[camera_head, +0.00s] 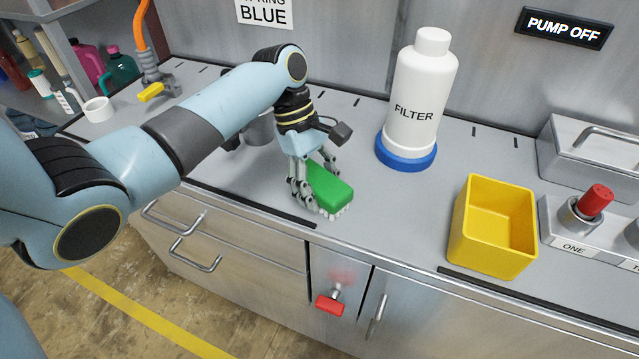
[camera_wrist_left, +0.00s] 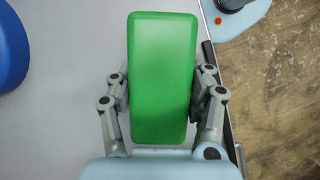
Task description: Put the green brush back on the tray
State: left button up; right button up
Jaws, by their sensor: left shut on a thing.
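The green brush (camera_head: 327,187) is a green block with pale bristles under it, at the front edge of the grey counter in the head view. My left gripper (camera_head: 311,196) is shut on the brush, its fingers along both long sides. In the left wrist view the brush (camera_wrist_left: 162,75) fills the middle, between the two fingers of the left gripper (camera_wrist_left: 162,88). I cannot tell whether the bristles touch the counter. No tray that I can make out is in view. My right gripper is not in view.
A white FILTER bottle (camera_head: 417,95) stands on a blue base (camera_head: 405,157) behind the brush. A yellow open box (camera_head: 462,240) stands to the right. A red knob (camera_head: 597,200) is at far right. A red handle (camera_head: 330,305) sticks out below the counter's front edge. Counter between brush and box is clear.

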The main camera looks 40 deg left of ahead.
pick_arm(q)
jog(key=o, duration=1.2)
jog(key=shift+f, duration=0.1)
jog(key=v, duration=1.2)
